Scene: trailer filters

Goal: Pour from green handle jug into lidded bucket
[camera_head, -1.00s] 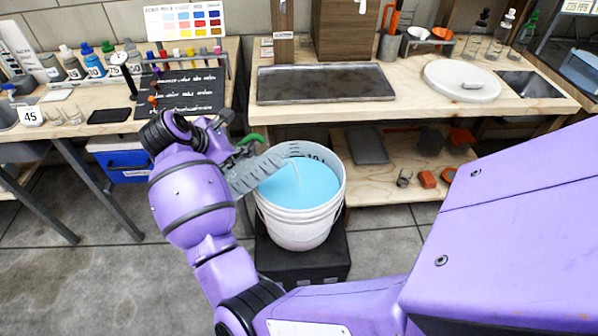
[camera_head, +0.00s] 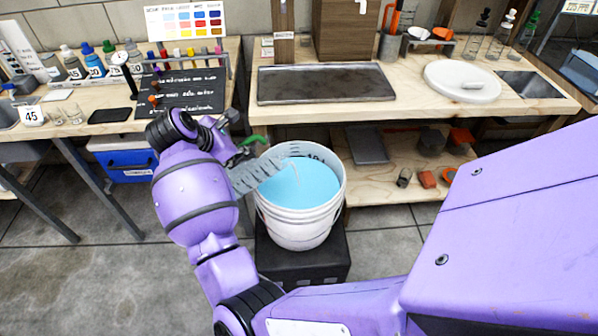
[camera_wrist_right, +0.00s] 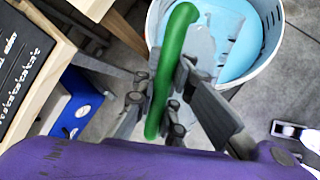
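The white bucket (camera_head: 300,232) stands upright and open on a black block, with light blue liquid (camera_head: 300,188) inside. A grey translucent jug (camera_head: 256,174) with a green handle (camera_head: 254,140) is tilted over the bucket's left rim. A thin pale stream (camera_head: 297,172) runs from its lip into the bucket. My right gripper (camera_head: 234,152) is shut on the green handle. In the right wrist view its fingers (camera_wrist_right: 172,100) lie on both sides of the handle (camera_wrist_right: 172,62), with the bucket's rim (camera_wrist_right: 272,42) beyond. A round white lid (camera_head: 462,82) lies on the bench. My left gripper is out of view.
The bench holds a metal tray (camera_head: 326,84) and, at left, several bottles (camera_head: 95,62) and a dark board. A lower shelf (camera_head: 385,182) right of the bucket holds dark and orange items. A blue cooler (camera_head: 126,160) stands at left on the floor.

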